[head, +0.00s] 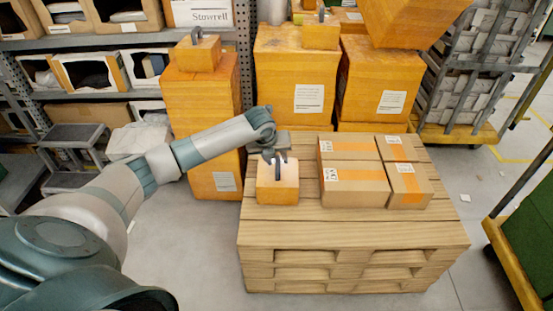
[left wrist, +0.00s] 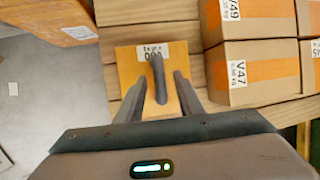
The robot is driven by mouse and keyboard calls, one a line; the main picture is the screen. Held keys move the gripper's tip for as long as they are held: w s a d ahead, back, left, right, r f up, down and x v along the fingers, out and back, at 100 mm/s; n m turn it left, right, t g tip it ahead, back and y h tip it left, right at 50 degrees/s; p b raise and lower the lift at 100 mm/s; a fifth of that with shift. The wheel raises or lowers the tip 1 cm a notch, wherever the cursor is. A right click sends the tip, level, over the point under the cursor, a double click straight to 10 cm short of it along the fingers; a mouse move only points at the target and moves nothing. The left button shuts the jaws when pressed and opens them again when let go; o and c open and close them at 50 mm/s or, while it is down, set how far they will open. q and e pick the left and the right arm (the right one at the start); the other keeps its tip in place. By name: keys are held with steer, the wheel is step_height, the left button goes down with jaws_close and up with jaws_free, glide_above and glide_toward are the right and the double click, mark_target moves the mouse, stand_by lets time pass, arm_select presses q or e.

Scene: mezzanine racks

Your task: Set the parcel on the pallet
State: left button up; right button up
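A small orange parcel (head: 277,194) with a dark upright handle on top sits on the front left of the wooden pallet (head: 350,229). In the left wrist view the parcel (left wrist: 128,70) has a white label, and its handle (left wrist: 157,82) stands up toward the camera. My left gripper (head: 274,157) is just above the parcel. Its fingers (left wrist: 156,97) are spread on either side of the handle, with gaps showing, so it is open. The parcel appears to rest flat on the boards. My right gripper is not in view.
Several taped cardboard boxes (head: 354,184) stand on the pallet right of the parcel, close to it. Tall orange boxes (head: 295,75) stand behind the pallet. Shelves (head: 95,40) fill the back left. A green cart (head: 527,235) is at right. Bare pallet boards lie in front.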

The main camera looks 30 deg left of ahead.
arm_select(q)
steer(key=p+v, duration=0.1)
steer(key=v, duration=1)
steer(key=shift+r, duration=0.35)
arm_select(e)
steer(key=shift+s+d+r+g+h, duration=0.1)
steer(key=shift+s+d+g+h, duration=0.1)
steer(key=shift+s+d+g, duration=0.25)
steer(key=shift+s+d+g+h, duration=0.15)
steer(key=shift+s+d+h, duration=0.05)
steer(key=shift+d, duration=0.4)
arm_select(q)
steer(key=shift+s, duration=0.15)
steer(key=s+d+f+n+h, duration=0.3)
steer(key=s+d+f+n, duration=0.7)
steer(key=s+d+f, duration=0.55)
steer(key=s+d+f+n+y, duration=0.1)
steer(key=s+d+f+n, duration=0.1)
steer(key=s+n, duration=0.6)
steer(key=s+d+f+n+g, duration=0.1)
steer(key=s+d+f+n, duration=0.2)
steer(key=s+n, duration=0.6)
steer(key=s+f, duration=0.2)
steer(key=s, duration=0.3)
steer(key=shift+s+y, duration=0.2)
steer(key=shift+y, duration=0.2)
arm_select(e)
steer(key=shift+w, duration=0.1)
